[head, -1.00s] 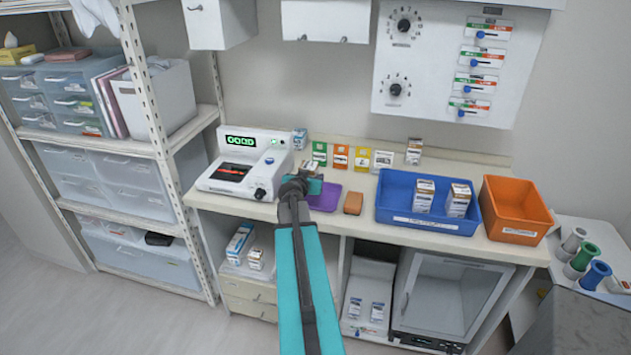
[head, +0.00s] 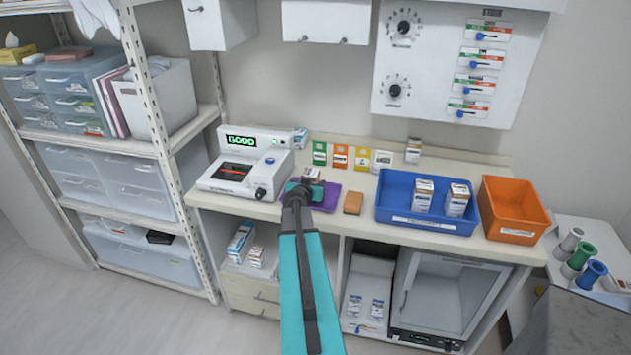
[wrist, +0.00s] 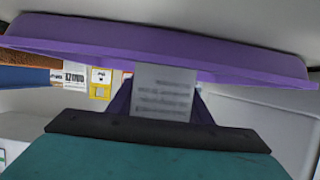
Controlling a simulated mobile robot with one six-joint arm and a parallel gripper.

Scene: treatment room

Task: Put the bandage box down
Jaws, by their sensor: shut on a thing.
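The bandage box (head: 311,174) is small, with white and orange-brown on it, and shows just beyond my gripper (head: 306,184) in the head view. In the wrist view, my gripper (wrist: 162,108) is shut on the bandage box (wrist: 164,90), whose pale printed face sits between the two fingers. A purple tray (head: 329,199) lies on the counter under and beside the gripper, and its long edge also crosses the wrist view (wrist: 160,48). I cannot tell whether the box touches the tray.
A white device (head: 238,172) with a lit green display reading GOOD stands left of the tray. An orange-brown block (head: 353,203), a blue bin (head: 428,226) with boxes and an orange bin (head: 515,212) stand to the right. Coloured cards (head: 340,156) line the wall behind.

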